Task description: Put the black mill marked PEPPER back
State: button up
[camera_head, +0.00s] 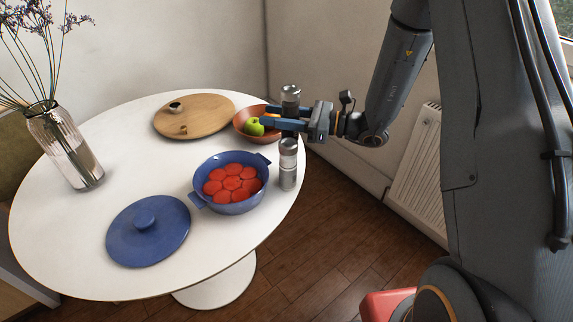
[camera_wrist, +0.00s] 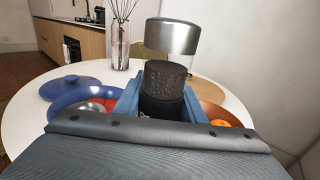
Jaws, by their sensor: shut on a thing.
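My gripper (camera_head: 289,125) is shut on the black mill (camera_head: 290,96), which has a silver cap and stands roughly upright between the fingers, at the table's right edge. In the wrist view the mill (camera_wrist: 162,76) shows a dark, grainy middle below its cap, and its lower end is hidden by my gripper (camera_wrist: 160,108). No PEPPER marking is readable. A second mill (camera_head: 288,178), silver-capped with a pale grey body, stands on the table just below the held one in the head view. Whether the held mill touches anything below it, I cannot tell.
The white round table (camera_head: 90,225) holds a blue pot (camera_head: 231,208) with red slices, its blue lid (camera_head: 147,228), a wooden board (camera_head: 210,112), a fruit bowl (camera_head: 246,134) close to my gripper, and a glass vase (camera_head: 65,150). The table's middle is clear.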

jog(key=shift+a+f+p, duration=0.15)
jog(key=shift+f+p, duration=0.45)
jog(key=shift+f, duration=4.2)
jog(key=shift+f, duration=0.2)
jog(key=o, duration=1.2)
jog(key=shift+o, duration=0.2)
jog(key=shift+r, duration=0.1)
jog(key=shift+r, duration=0.15)
jog(key=b+v, duration=0.2)
jog(key=v, duration=1)
